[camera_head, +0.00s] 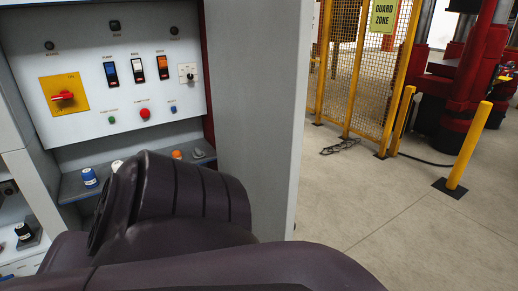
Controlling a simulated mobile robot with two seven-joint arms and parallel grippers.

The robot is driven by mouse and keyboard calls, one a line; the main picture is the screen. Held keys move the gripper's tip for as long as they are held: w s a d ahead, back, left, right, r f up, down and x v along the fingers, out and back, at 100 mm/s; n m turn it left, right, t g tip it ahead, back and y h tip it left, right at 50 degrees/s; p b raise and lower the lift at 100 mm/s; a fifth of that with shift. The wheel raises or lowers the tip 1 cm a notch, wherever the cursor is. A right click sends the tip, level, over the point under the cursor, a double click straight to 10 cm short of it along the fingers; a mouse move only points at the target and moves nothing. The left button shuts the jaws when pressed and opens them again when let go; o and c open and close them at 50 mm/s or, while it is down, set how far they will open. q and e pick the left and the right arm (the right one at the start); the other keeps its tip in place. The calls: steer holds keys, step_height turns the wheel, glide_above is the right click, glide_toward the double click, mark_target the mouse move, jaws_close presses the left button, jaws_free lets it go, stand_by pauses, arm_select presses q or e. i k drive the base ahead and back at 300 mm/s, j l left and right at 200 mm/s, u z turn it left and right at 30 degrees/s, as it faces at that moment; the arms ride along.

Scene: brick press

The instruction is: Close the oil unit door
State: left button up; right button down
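A grey unit with a white control panel (130,75) fills the left of the head view. A tall flat grey panel (262,100) stands upright at the right side of the control panel, with a pale vertical edge on its right. It may be the oil unit door standing open or a side wall of the unit; I cannot tell which. No handle shows on it. My dark arm (200,215) crosses the bottom foreground and hides the lower part of this panel and part of the shelf. Neither gripper shows.
A shelf (72,186) below the controls holds small bottles, including a blue one (90,178). A red switch sits on a yellow plate (64,95). Right of the panel the floor (370,205) is open, with a cable (345,146), yellow mesh fence (342,70) and yellow post (468,145).

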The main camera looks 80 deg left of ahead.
mark_target(259, 51)
steer(key=i+u, duration=0.1)
steer(key=u, duration=0.8)
steer(key=i+l+u, duration=0.1)
steer(key=u, duration=0.35)
steer(key=i+u, duration=0.1)
steer(key=u, duration=0.35)
steer(key=l+u, duration=0.2)
steer(key=u, duration=0.25)
steer(key=i+l+u, duration=0.1)
steer(key=u, duration=0.35)
